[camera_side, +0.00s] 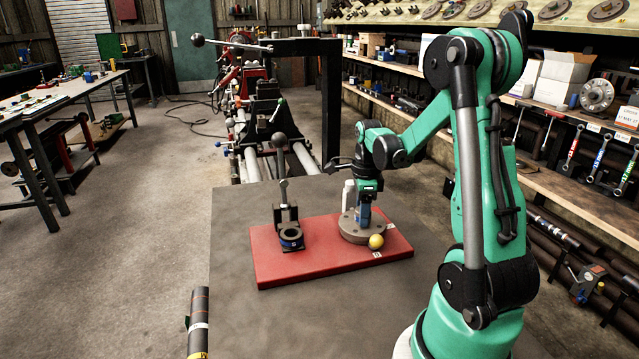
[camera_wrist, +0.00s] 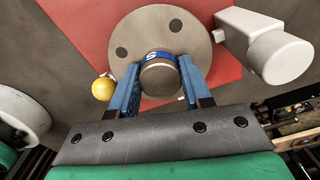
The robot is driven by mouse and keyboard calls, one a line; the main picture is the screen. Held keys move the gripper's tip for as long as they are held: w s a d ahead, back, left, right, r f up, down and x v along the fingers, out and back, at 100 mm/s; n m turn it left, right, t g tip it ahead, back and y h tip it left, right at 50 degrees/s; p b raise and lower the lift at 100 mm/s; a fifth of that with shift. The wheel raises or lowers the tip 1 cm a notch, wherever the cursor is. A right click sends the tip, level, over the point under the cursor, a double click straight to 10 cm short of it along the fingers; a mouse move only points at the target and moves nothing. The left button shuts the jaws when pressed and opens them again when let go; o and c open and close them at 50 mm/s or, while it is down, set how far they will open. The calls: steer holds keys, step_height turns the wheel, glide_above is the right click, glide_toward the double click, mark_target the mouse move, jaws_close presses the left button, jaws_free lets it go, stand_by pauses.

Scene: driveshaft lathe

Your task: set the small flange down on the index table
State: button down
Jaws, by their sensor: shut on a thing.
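My gripper (camera_side: 363,214) points down over the red base plate. In the wrist view its blue fingers (camera_wrist: 160,84) are shut on the small flange (camera_wrist: 160,75), whose grey-brown hub lies between them with a blue band at its far edge. Below is the round index table (camera_side: 352,236), grey-brown, on the red plate. In the wrist view a round face with dark holes lies around the hub. I cannot tell where flange and table meet, or whether they touch. A yellow ball knob (camera_side: 376,241) sits at the table's front edge, and it also shows in the wrist view (camera_wrist: 103,89).
A pale block (camera_wrist: 265,45) stands close beside the round face. A black lever fixture (camera_side: 288,228) with a blue band stands left on the red plate (camera_side: 300,267). A dark frame (camera_side: 331,110) and lathe stand behind. Bare grey bench top (camera_side: 232,240) lies left of the plate.

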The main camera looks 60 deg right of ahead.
steer(key=shift+f, duration=0.1)
steer(key=shift+c, duration=2)
jaws_free()
step_height(320, 180, up, 12)
steer(key=f, duration=0.1)
steer(key=w+a+f+n+t, duration=0.1)
steer(key=w+a+n+t, duration=0.1)
steer(key=a+n, duration=1)
steer(key=w+a+f+n+t, duration=0.1)
steer(key=a+n+t, duration=0.4)
steer(key=a+n, duration=0.6)
steer(key=w+n, duration=0.1)
steer(key=n, duration=0.6)
steer(key=shift+a, duration=0.35)
